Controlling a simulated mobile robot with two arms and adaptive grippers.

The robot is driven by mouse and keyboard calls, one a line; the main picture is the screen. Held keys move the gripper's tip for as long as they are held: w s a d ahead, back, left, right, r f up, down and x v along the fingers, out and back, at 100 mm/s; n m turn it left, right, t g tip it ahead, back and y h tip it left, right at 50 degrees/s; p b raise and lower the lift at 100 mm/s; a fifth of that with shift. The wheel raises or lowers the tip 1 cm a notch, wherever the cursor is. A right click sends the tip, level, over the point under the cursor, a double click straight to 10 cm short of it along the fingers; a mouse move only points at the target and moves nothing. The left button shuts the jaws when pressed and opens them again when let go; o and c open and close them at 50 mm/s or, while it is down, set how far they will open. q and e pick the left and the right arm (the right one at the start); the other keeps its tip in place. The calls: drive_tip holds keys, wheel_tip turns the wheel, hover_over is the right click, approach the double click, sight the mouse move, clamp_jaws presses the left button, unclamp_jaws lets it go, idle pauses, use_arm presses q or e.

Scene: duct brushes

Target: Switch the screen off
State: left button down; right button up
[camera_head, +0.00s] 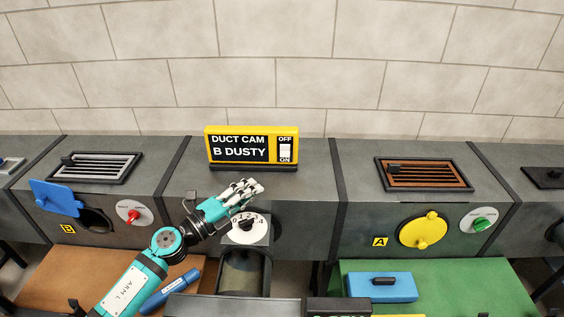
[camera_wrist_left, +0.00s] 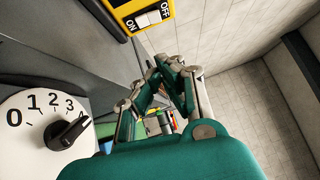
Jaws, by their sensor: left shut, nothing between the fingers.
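The screen (camera_head: 252,147) is a yellow-framed black sign on top of the middle duct, reading "DUCT CAM B DUSTY" in white. Its white rocker switch (camera_head: 285,151) sits at its right end, between OFF above and ON below. The switch also shows in the left wrist view (camera_wrist_left: 154,17), at the top; which side is pressed I cannot tell. My left gripper (camera_head: 253,188) is shut and empty, in front of and below the screen, apart from the switch. Its fingers show in the left wrist view (camera_wrist_left: 163,72). My right gripper is not in view.
A white numbered dial (camera_head: 248,229) with a black knob is just below my left gripper. Grilles (camera_head: 103,168) (camera_head: 425,174) lie on the ducts either side. A blue flap (camera_head: 56,197) stands open at left; a yellow round cover (camera_head: 422,231) is at right.

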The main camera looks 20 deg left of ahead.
sight(285, 151)
use_arm(q)
drive_tip(key=p+x, duration=0.2)
drive_tip(key=x, duration=0.8)
drive_tip(key=shift+w+d+r, duration=0.1)
drive_tip(key=shift+w+d, duration=0.05)
drive_tip(key=w, duration=0.1)
drive_tip(key=w+a, duration=0.1)
drive_tip(key=w, duration=0.1)
drive_tip(key=shift+r, duration=0.1)
drive_tip(key=shift+w+a, duration=0.15)
drive_tip(key=shift+w, duration=0.15)
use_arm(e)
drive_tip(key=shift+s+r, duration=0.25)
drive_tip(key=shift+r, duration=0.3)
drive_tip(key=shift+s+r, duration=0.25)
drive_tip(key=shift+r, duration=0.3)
use_arm(q)
drive_tip(key=r+p, duration=0.1)
drive_tip(key=p, duration=0.2)
drive_tip(key=shift+w, duration=0.2)
drive_tip(key=shift+f+b, duration=0.35)
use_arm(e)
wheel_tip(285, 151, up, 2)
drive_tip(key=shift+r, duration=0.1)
